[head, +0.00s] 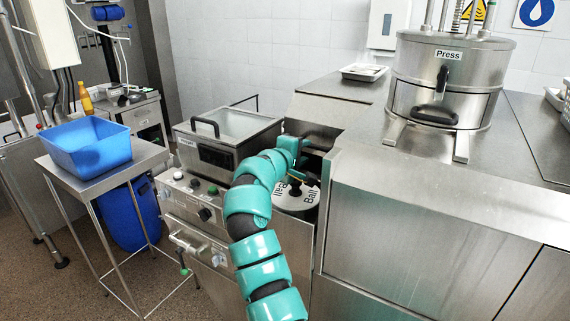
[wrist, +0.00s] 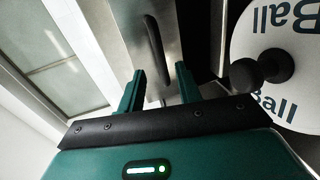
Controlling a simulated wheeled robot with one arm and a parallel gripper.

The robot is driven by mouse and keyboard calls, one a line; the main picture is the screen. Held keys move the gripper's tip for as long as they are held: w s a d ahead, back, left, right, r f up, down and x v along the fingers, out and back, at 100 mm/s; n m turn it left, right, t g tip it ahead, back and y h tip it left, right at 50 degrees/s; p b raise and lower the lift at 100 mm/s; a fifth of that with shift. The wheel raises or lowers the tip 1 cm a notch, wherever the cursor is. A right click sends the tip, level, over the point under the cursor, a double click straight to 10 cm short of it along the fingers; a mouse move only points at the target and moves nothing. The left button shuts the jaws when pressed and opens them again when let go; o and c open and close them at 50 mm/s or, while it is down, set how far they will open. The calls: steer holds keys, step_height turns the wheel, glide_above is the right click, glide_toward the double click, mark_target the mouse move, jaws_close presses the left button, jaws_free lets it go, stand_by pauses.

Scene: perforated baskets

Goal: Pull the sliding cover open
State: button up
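In the wrist view, a steel panel (wrist: 172,35) with a long dark handle (wrist: 154,42) lies ahead of my gripper; it looks like the sliding cover, though I cannot be sure. My gripper (wrist: 160,82) is open, its two green fingers apart with nothing between them. The handle is just beyond the fingertips, roughly in line with the gap, and appears apart from them. In the head view, my gripper (head: 299,150) is over the gap between the glass-lidded box and the right counter, where my arm hides much of the panel.
A round white lid marked Ball (head: 297,197) with a dark knob is close by my gripper. The glass-lidded box (head: 228,125) stands left, the Press (head: 450,75) on the right counter. A blue basket (head: 88,145) rests on a side table.

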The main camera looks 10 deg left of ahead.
steer(key=b+v, duration=0.1)
steer(key=v, duration=0.8)
steer(key=shift+s+b, duration=0.15)
steer(key=shift+b, duration=0.15)
